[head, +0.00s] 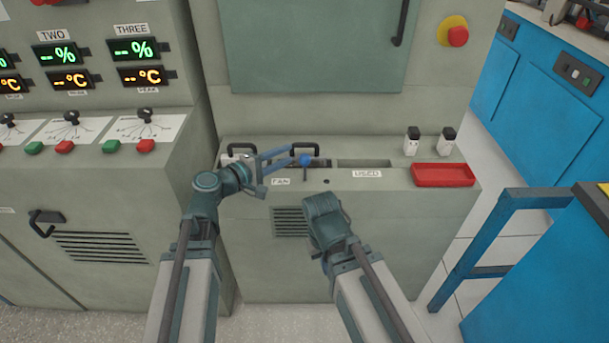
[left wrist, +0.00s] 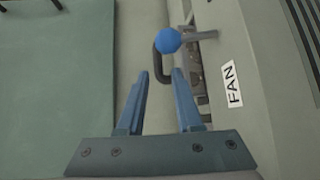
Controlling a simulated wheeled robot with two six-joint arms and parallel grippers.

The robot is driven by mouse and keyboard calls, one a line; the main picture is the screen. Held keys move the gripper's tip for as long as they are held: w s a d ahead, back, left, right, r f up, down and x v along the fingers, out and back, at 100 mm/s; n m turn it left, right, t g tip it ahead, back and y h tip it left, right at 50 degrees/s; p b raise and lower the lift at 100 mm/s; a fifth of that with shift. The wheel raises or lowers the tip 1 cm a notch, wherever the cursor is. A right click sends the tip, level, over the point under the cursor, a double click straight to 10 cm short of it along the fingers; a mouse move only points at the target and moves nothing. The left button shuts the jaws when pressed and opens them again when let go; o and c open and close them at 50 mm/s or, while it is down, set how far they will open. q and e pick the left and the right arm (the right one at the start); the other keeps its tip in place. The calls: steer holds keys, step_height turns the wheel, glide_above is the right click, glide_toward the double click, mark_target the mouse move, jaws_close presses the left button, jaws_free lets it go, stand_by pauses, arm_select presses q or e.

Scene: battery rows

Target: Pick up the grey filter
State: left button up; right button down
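I cannot pick out the grey filter for sure. A slot (head: 322,162) behind the FAN label (head: 280,182) has grey metallic parts in it, which also show in the left wrist view (left wrist: 198,74). Two black handles stand there, one left (head: 240,149) and one right (head: 302,148). My left gripper (head: 291,155) is open and empty above the ledge, close to the right handle. In the left wrist view a dark handle (left wrist: 158,62) lies just beyond the parted fingertips (left wrist: 160,74). My right gripper (head: 322,208) is low in front of the cabinet, its fingers hidden.
A blue-knobbed lever (head: 304,160) stands close to my left fingertips. To the right are a slot (head: 364,163) labelled USED, two white bottles with black caps (head: 411,141) (head: 447,141) and an empty red tray (head: 443,175). A blue frame (head: 480,250) stands at the right.

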mark_target(306, 144)
arm_select(q)
steer(key=x, duration=0.6)
steer(key=shift+b, duration=0.35)
steer(key=shift+x, duration=2.65)
steer(key=shift+w+a+r, duration=0.1)
steer(key=shift+a+r, duration=0.05)
jaws_close()
